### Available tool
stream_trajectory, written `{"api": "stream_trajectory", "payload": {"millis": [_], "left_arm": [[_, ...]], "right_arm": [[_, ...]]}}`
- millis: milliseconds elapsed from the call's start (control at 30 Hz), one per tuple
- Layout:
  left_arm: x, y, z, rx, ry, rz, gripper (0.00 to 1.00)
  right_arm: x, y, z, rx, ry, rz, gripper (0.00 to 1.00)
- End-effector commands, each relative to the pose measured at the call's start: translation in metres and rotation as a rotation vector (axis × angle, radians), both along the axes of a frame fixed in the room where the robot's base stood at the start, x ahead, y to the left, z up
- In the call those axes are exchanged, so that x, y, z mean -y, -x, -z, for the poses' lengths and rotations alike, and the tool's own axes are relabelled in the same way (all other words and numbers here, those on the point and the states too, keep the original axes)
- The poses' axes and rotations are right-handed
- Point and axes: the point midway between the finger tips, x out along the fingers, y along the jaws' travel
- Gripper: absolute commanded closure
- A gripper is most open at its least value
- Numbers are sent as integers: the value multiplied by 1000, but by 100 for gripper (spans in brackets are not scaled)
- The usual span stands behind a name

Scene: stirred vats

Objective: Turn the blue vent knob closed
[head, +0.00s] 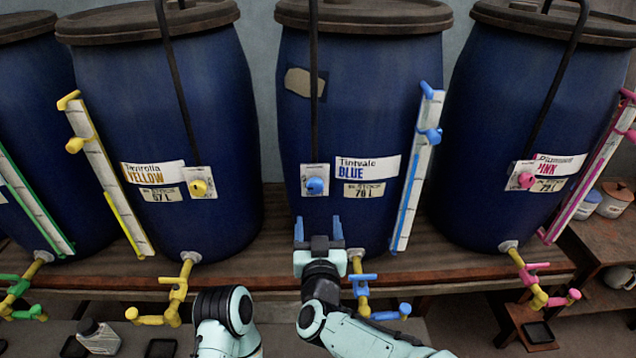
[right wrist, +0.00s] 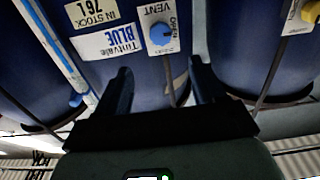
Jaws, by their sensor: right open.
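The blue vent knob (head: 314,186) sits on a small white plate on the front of the middle blue vat (head: 370,110), left of its "Tintvale BLUE" label. In the right wrist view the knob (right wrist: 160,34) is on its plate, marked VENT and OPEN; its exact setting is hard to read. My right gripper (head: 318,228) is open and empty, just below the knob in the head view. In the right wrist view its two fingers (right wrist: 160,72) point toward the plate, with the knob beyond the tips and between their lines. My left gripper is not in view.
Vats with a yellow knob (head: 198,188) and a pink knob (head: 526,180) stand on either side. A blue-clipped sight tube (head: 412,180) runs up right of the middle label. A blue-handled tap (head: 362,280) juts out below, close right of my gripper. A dark pipe (head: 314,80) rises above the knob.

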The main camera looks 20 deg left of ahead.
Motion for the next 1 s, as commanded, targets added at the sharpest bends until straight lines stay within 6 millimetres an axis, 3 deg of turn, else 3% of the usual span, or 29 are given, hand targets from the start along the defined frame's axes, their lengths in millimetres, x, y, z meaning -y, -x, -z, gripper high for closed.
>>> {"api": "stream_trajectory", "payload": {"millis": [167,600,800,1000], "left_arm": [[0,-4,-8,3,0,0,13],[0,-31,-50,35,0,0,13],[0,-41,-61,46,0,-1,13],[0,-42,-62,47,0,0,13]], "right_arm": [[-9,-19,-2,1,0,1,31],[-47,-99,-4,3,1,0,31],[-55,-116,-2,1,0,0,31],[-57,-119,0,-1,0,-1,31]]}}
